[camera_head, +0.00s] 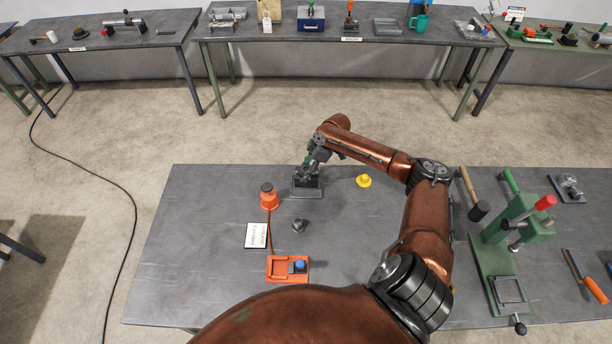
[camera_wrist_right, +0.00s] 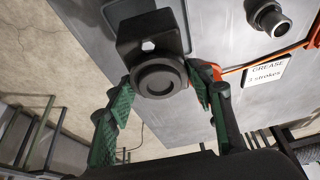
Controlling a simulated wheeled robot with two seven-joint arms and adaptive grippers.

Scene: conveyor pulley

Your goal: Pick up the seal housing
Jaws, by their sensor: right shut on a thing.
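A dark round ringed part (camera_wrist_right: 158,80), which looks like the seal housing, is between the green fingers of my right gripper (camera_wrist_right: 162,92) in the right wrist view. The gripper is shut on it. A dark block with a hole (camera_wrist_right: 150,32) is right against or behind the part; I cannot tell whether they touch. In the head view my right gripper (camera_head: 308,167) is at the far edge of the table, just above the dark block stand (camera_head: 306,188). The held part is hard to make out there. My left gripper is not in view.
On the grey table (camera_head: 200,200) are an orange grease cup (camera_head: 269,198), a small dark fitting (camera_head: 299,226), a "GREASE" card (camera_head: 256,235), an orange tray (camera_head: 287,268) and a yellow part (camera_head: 363,181). A green press (camera_head: 500,250) stands at the right. The left side is clear.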

